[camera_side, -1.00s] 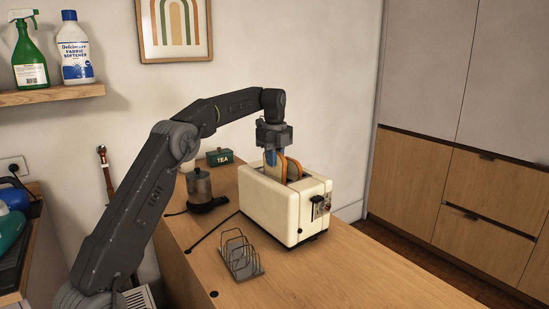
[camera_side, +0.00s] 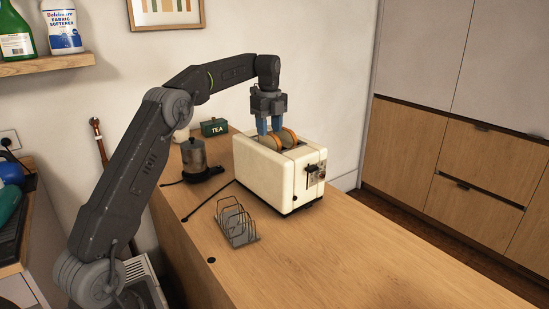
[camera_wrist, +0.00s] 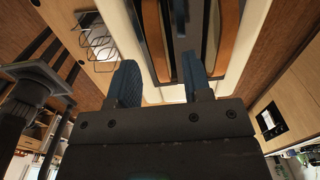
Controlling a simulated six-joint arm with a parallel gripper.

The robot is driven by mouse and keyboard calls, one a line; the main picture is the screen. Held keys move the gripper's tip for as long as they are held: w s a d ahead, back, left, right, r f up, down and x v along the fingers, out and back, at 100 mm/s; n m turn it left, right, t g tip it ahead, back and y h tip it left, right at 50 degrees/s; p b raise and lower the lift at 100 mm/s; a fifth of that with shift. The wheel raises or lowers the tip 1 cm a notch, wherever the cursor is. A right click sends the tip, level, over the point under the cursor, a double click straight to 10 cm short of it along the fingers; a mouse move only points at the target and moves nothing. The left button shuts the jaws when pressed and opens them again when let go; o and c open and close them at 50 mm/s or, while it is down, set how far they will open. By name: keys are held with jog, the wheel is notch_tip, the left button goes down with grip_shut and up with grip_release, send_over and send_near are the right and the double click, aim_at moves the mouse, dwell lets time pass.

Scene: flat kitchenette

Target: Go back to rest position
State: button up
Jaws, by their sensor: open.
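My gripper (camera_side: 269,131) points down just above the cream toaster (camera_side: 268,181), at its left end. Its two blue fingers are apart with no object held between them; they also show in the wrist view (camera_wrist: 160,65). Two browned bread slices stand in the toaster's slots, one left slice (camera_wrist: 154,38) and one right slice (camera_wrist: 224,38) in the wrist view. Their tops stick out of the toaster in the side view. I cannot tell whether a finger touches the bread.
An empty wire toast rack (camera_side: 237,225) stands left of the toaster. The counter (camera_side: 330,260) is clear in front and to the right.

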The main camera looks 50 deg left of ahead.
jog(key=s+d+r+n+t, duration=0.1)
jog(key=s+d+r+n, duration=0.3)
jog(key=s+d, duration=0.3)
jog(key=s+d+r+n+t, duration=0.2)
jog(key=s+d+r+n, duration=0.15)
jog(key=d, duration=0.55)
jog(key=s+d+f+n+t, duration=0.1)
jog(key=s+d+f+n, duration=0.2)
jog(key=s, duration=0.3)
jog(key=s+d+f+n, duration=0.3)
jog(key=s, duration=0.4)
jog(key=s+d+f+n+t, duration=0.1)
jog(key=s+d+f+n, duration=0.2)
jog(key=s, duration=0.4)
jog(key=shift+s+d+n+t, duration=0.2)
jog(key=shift+d+n+t, duration=0.1)
jog(key=shift+d+n, duration=0.2)
